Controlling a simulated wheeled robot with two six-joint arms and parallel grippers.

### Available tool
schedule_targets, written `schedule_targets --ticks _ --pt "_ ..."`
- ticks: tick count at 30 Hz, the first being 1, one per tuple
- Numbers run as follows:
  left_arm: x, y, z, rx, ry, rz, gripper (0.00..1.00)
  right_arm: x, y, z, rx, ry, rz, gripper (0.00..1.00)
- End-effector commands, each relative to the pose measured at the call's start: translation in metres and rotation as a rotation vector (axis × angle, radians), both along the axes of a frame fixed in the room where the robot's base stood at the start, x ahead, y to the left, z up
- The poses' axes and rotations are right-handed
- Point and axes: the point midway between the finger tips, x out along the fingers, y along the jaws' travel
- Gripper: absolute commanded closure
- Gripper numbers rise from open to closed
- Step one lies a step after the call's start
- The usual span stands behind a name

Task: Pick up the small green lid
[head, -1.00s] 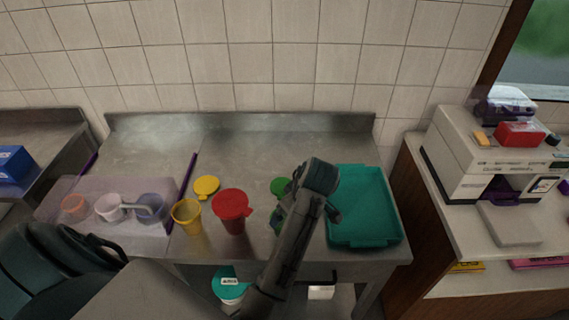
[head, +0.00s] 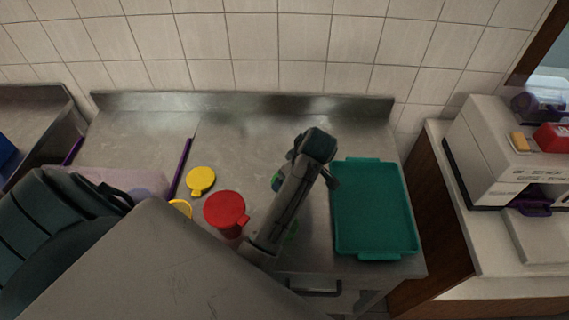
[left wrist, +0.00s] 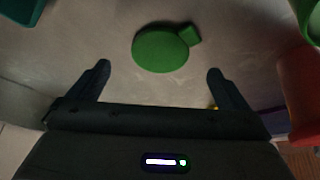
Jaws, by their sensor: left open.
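The small green lid (left wrist: 161,49), round with a short tab, lies flat on the steel table in the left wrist view. In the head view only a sliver of the lid (head: 277,181) shows beside my left arm. My left gripper (left wrist: 158,69) is open and empty, its two fingers on either side of the picture with the lid between and just beyond their tips. The fingers do not touch the lid. My right gripper is not in view.
A teal tray (head: 374,210) lies right of my arm. A red-lidded cup (head: 226,211), a yellow lid (head: 201,181) and a partly hidden yellow cup (head: 181,207) stand left of it. The table's back is clear.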

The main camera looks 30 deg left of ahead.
Motion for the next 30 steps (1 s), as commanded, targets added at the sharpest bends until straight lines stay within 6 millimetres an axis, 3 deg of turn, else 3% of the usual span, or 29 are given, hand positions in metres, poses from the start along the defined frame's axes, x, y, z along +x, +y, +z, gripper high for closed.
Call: schedule_targets --ticks 6,11,18,19,26,30 --pt "0.0 0.011 -0.025 0.001 0.007 0.0 0.01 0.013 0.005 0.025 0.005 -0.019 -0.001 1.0" --pt "0.003 0.017 -0.043 0.0 0.004 -0.001 0.01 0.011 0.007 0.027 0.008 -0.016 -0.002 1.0" --pt "0.003 0.017 -0.047 -0.001 0.0 -0.001 0.01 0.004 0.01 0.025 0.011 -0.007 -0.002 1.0" --pt "0.003 0.017 -0.047 -0.001 0.0 -0.001 0.03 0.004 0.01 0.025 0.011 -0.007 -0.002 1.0" --pt "0.003 0.017 -0.047 -0.001 0.001 -0.001 0.49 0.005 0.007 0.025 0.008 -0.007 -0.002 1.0" --pt "0.003 0.017 -0.046 -0.001 0.001 -0.001 0.49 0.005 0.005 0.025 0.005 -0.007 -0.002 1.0"
